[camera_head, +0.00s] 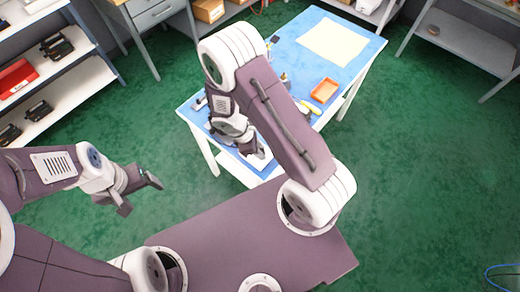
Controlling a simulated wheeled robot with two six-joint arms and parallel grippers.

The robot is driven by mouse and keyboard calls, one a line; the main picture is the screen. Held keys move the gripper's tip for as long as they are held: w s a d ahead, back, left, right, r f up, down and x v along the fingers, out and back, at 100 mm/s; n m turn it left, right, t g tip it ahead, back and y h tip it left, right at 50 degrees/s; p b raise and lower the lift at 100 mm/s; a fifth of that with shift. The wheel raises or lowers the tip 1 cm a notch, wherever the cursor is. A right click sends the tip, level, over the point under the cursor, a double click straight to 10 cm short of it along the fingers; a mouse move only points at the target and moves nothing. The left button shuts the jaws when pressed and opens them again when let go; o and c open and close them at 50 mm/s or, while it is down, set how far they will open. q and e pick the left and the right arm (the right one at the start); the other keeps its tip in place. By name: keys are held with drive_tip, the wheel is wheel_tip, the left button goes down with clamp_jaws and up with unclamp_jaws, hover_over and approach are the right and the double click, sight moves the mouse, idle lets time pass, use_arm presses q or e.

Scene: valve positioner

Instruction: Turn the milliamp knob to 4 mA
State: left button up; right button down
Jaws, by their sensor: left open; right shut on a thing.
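My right gripper (252,149) is low at the near edge of the blue-topped table, with its arm arching over the table. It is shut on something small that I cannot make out. A pale, light-coloured thing (258,161) shows just under the fingers. I cannot pick out the milliamp knob or its scale, as my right arm and hand cover that part of the table. My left gripper (138,192) is open and empty, held over the green floor left of the table, well apart from it.
The blue-topped table (362,62) carries an orange tray (324,90), a cream sheet (333,42) and small tools near my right arm. Shelves with a red box (16,77) and dark devices stand at the left. A grey drawer bench (155,14) stands behind.

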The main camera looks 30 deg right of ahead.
drive_tip(key=c, duration=1.5)
unclamp_jaws()
drive_tip(key=shift+o, duration=0.2)
drive_tip(key=shift+r, duration=0.1)
drive_tip(key=v, duration=0.9)
drive_tip(key=shift+p, duration=0.3)
drive_tip(key=shift+w, duration=0.1)
